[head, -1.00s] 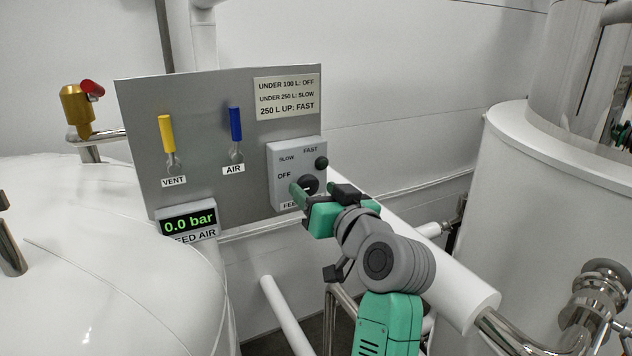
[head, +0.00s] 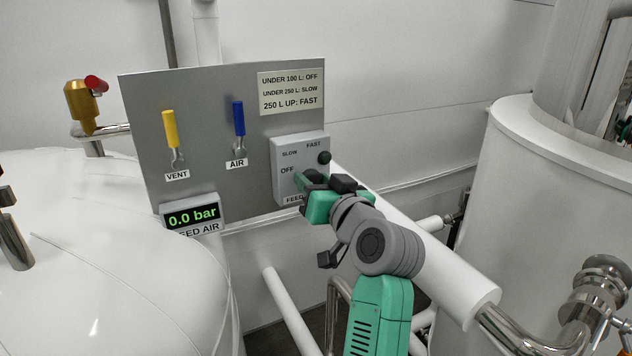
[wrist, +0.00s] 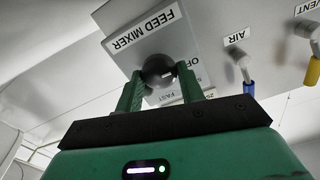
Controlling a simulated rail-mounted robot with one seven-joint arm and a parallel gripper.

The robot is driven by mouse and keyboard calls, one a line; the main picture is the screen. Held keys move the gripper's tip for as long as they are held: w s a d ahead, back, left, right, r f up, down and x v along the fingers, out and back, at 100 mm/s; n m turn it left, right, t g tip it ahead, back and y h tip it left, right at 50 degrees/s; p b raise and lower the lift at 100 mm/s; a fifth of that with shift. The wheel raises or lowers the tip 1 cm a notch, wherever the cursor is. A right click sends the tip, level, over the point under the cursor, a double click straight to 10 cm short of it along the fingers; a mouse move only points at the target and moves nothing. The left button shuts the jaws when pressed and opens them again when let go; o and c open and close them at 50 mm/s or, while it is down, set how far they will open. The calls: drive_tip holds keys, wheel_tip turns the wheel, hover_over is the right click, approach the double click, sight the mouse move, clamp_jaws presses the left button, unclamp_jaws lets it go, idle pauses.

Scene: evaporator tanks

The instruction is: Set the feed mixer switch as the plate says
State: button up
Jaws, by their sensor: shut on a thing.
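The feed mixer switch box (head: 287,150) is a grey box at the lower right of the panel, marked OFF, SLOW and FAST. Its black round knob (wrist: 158,68) shows in the wrist view, with a small white mark on it; I cannot tell surely which position it points to. My gripper (head: 308,186) is at the box, its green fingers (wrist: 161,80) shut on the knob from both sides. In the head view the gripper hides most of the knob. The plate (head: 291,91) reads "UNDER 100 L: OFF", "UNDER 250 L: SLOW", "250 L UP: FAST".
The panel (head: 205,120) also carries a yellow VENT lever (head: 170,130) and a blue AIR lever (head: 239,118). A FEED AIR display (head: 192,216) reads 0.0 bar. White tanks stand left (head: 110,270) and right (head: 500,190). No volume reading shows. A white pipe (head: 440,270) runs behind my arm.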

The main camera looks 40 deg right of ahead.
drive_tip(key=m+p, duration=0.1)
drive_tip(key=m, duration=0.3)
drive_tip(key=shift+r+m, duration=0.15)
drive_tip(key=shift+m, duration=0.15)
drive_tip(key=shift+d+m+p, duration=0.15)
drive_tip(key=shift+m+p, duration=0.75)
drive_tip(key=shift+m, duration=0.9)
drive_tip(key=shift+s, duration=0.1)
drive_tip(key=o, duration=1)
drive_tip(key=shift+f, duration=0.2)
drive_tip(key=b+v, duration=0.2)
drive_tip(key=v, duration=0.5)
drive_tip(key=shift+s, duration=0.35)
